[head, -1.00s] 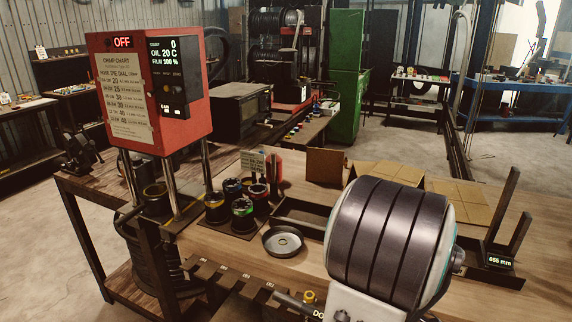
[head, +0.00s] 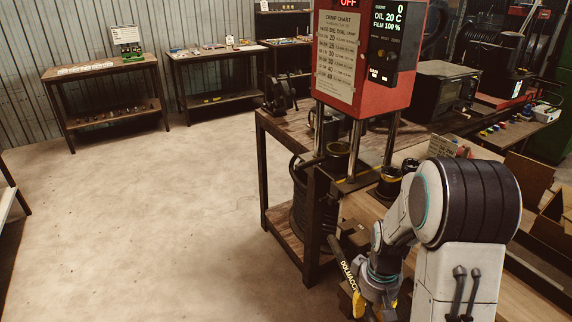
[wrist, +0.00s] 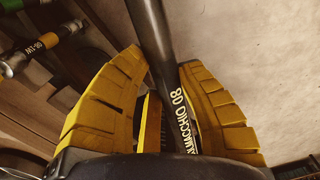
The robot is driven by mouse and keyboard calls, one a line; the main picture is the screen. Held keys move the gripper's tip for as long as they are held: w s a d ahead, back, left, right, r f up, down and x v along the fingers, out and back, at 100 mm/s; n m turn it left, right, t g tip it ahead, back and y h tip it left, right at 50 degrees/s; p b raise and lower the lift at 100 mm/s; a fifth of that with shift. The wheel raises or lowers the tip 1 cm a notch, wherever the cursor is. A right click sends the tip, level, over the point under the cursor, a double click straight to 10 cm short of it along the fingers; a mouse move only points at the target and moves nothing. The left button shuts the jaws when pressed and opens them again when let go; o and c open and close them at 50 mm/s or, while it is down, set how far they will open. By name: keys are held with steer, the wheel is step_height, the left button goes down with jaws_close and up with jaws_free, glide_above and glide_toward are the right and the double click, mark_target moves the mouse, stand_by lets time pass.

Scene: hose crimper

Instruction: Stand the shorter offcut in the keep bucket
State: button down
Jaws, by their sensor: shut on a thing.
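My gripper (head: 372,302) is low at the front edge of the bench, below the crimper. I cannot make out the keep bucket in either view.
The red crimper (head: 372,50) stands on the wooden bench (head: 264,116); dark coils (head: 285,197) sit on the lower shelf. The concrete floor (head: 180,220) left of the bench is clear. Two side tables (head: 97,68) (head: 217,50) stand along the back wall.

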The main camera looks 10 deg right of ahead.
steer(key=w+a+f+m, duration=0.1)
steer(key=w+a+f, duration=0.2)
steer(key=w+a, duration=0.5)
steer(key=w, duration=0.3)
steer(key=shift+w+a+f, duration=0.2)
steer(key=shift+w+a, duration=0.1)
steer(key=shift+w, duration=0.1)
